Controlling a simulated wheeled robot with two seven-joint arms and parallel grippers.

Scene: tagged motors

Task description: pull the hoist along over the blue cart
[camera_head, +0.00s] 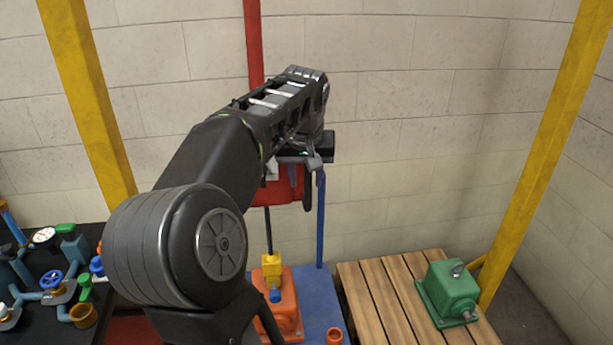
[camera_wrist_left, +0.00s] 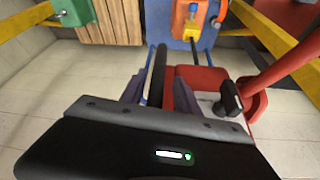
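The red hoist (camera_head: 275,190) hangs at the middle of the head view, below a red post (camera_head: 254,45); its red body also shows in the left wrist view (camera_wrist_left: 205,78). A dark line runs down to a yellow hook block (camera_head: 271,268). The block is at an orange motor (camera_head: 290,300) over the blue cart (camera_head: 318,290). My left gripper (camera_head: 305,160) is at the hoist's right side, its fingertips mostly hidden in the head view. In the left wrist view its fingers (camera_wrist_left: 152,90) stand apart on either side of a black bar (camera_wrist_left: 158,72), with a gap at the left.
A slatted wooden pallet (camera_head: 375,310) with a green motor (camera_head: 450,290) stands right of the cart. Yellow posts (camera_head: 90,100) (camera_head: 545,150) rise on both sides. A black table (camera_head: 30,265) with pipe fittings is at left. A blue upright (camera_head: 321,225) stands near the hoist.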

